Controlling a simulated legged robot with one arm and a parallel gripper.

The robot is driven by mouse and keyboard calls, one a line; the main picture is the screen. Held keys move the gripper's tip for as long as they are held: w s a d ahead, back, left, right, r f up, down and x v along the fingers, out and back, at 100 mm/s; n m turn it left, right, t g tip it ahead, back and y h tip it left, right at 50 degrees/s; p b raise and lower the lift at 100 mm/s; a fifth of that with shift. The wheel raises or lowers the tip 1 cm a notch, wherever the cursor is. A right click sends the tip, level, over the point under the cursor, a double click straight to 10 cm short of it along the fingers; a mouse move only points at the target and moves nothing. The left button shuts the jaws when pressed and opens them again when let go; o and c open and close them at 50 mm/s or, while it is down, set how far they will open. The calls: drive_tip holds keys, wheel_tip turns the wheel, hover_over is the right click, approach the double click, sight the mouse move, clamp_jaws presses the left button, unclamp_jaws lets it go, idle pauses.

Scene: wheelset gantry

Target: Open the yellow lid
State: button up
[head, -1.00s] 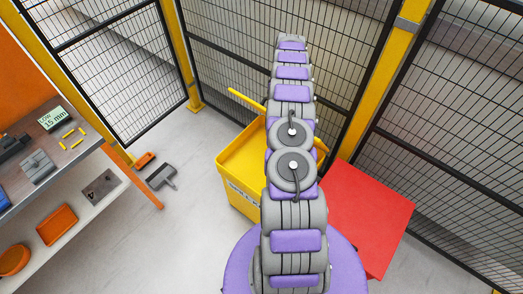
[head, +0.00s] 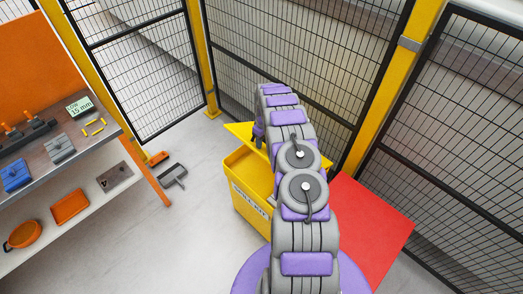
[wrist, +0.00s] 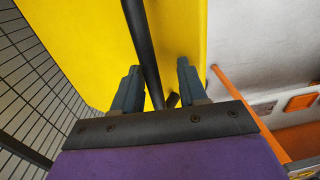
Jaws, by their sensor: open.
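The yellow lid (head: 240,131) stands raised above the yellow bin (head: 243,207) in the head view. The bin's opening shows below it, partly hidden by my arm. In the wrist view the lid's yellow face (wrist: 75,40) fills the upper middle. A dark bar (wrist: 141,45), apparently its handle, runs down between the fingers of my gripper (wrist: 158,82). The gripper is open, with visible room between the bar and the right finger; I cannot tell whether the bar touches a finger. My arm hides the gripper in the head view.
A red panel (head: 368,222) lies right of the bin. Mesh fencing with yellow posts (head: 203,55) stands behind it. At left is a workbench (head: 90,150) with tools and a lower shelf (head: 85,210). A grey tool (head: 173,176) lies on the floor.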

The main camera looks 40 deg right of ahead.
drive_tip(key=f, duration=0.1)
drive_tip(key=a+f, duration=0.1)
drive_tip(key=shift+s+a+f, duration=0.1)
drive_tip(key=shift+a+f, duration=0.2)
drive_tip(key=shift+f, duration=0.05)
drive_tip(key=shift+a+f, duration=0.2)
drive_tip(key=shift+a, duration=0.15)
